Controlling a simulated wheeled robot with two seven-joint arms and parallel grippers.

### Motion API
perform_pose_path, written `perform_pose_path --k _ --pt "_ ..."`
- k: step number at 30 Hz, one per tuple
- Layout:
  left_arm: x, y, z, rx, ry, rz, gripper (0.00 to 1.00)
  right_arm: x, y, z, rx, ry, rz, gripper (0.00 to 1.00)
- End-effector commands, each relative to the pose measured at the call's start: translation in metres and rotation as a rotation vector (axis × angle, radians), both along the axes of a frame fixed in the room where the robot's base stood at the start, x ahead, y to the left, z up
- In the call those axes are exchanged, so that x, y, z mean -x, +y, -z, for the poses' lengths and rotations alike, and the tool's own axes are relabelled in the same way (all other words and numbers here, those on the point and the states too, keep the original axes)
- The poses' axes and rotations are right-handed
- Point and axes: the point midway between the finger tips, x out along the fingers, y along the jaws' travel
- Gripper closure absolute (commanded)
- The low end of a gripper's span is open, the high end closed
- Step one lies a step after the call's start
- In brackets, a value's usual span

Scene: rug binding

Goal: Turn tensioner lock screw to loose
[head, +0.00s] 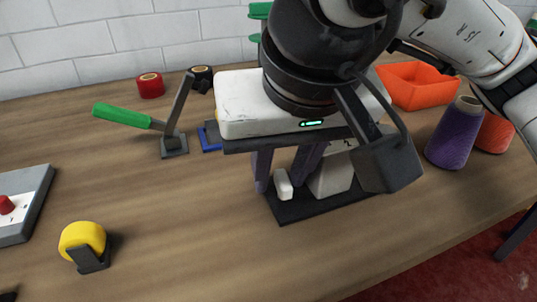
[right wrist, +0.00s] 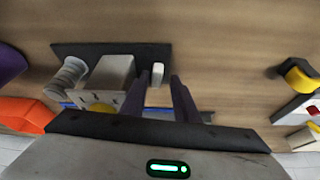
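A device with a dark base plate (head: 310,207) stands on the bench below my right gripper. On it are a grey block (head: 332,176) and a small white upright tab (head: 283,184), perhaps the tensioner lock screw. In the right wrist view the tab (right wrist: 157,73) sits on the plate beside the marked grey block (right wrist: 110,74). My right gripper (right wrist: 159,80) points down over the device, its two dark fingers apart with the tab appearing between their tips. I see slight gaps on both sides and cannot tell any contact. My left gripper is not in view.
A green-handled lever (head: 124,116) stands to the left, near a red spool (head: 150,85). A yellow tape roll (head: 82,239) and a red-button box (head: 37,200) are at lower left. An orange bin (head: 412,86) and purple thread cone (head: 454,135) stand right. Bench front-centre is clear.

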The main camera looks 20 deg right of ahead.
Motion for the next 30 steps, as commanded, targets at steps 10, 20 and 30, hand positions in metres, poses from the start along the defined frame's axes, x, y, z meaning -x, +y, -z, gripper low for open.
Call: perform_pose_path --k 10,20,30 --pt "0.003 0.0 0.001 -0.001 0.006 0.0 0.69 0.001 0.0 -0.003 0.002 -0.001 0.002 0.69" --pt "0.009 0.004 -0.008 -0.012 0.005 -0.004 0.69 0.021 0.002 -0.057 0.001 -0.005 0.001 0.69" --pt "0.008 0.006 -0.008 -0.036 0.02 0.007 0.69 0.038 0.003 -0.094 0.001 -0.001 0.001 0.69"
